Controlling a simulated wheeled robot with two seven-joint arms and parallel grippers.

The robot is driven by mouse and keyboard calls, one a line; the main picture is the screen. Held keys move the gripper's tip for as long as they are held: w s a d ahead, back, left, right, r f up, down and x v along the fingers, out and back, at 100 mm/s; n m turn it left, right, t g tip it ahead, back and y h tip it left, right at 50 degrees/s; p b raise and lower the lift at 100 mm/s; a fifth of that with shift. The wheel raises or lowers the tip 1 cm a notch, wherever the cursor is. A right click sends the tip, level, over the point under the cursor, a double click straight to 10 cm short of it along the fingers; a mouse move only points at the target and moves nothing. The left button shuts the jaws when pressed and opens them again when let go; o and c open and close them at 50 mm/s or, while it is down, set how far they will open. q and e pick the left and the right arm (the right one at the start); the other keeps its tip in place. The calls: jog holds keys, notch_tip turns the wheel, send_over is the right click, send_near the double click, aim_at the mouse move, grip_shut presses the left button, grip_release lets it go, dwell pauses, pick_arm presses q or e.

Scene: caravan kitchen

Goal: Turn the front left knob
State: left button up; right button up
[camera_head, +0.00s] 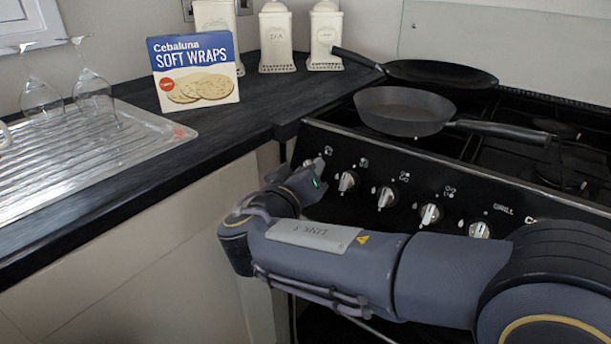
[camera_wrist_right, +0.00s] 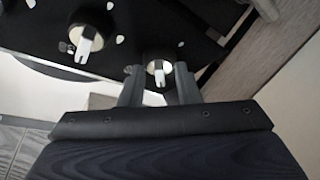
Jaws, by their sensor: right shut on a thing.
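A row of several silver knobs runs along the stove's sloped front panel (camera_head: 368,172). My right gripper (camera_head: 312,170) is at the leftmost knob, which it mostly hides in the head view. In the right wrist view, my right gripper (camera_wrist_right: 159,84) has its two fingers on either side of that end knob (camera_wrist_right: 158,70) and is shut on it. The knob's pale grip bar points toward the gripper. The neighbouring knob (camera_head: 348,181) is free; it also shows in the wrist view (camera_wrist_right: 86,40). I cannot read which burner each knob marking shows. My left gripper is not in view.
A grey pan (camera_head: 405,110) and a black pan (camera_head: 440,73) stand on the hob, one handle reaching right. A soft wraps box (camera_head: 195,75), canisters (camera_head: 276,38) and upturned glasses (camera_head: 92,92) are on the left counter. The counter edge lies close left of my gripper.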

jog(key=shift+d+r+n+g+y+p, duration=0.1)
jog(key=shift+n+g+y+p, duration=0.65)
jog(key=shift+n, duration=1)
jog(key=shift+d+r+n+g+y+p, duration=0.1)
jog(key=shift+n+y+p, duration=0.35)
jog(key=shift+n+p, duration=1.05)
jog(key=shift+r+n+g+y+p, duration=0.1)
jog(key=shift+n+g+y+p, duration=0.45)
jog(key=shift+n, duration=1.5)
jog(key=shift+f, duration=0.1)
jog(key=o, duration=1)
jog(key=shift+c, duration=0.2)
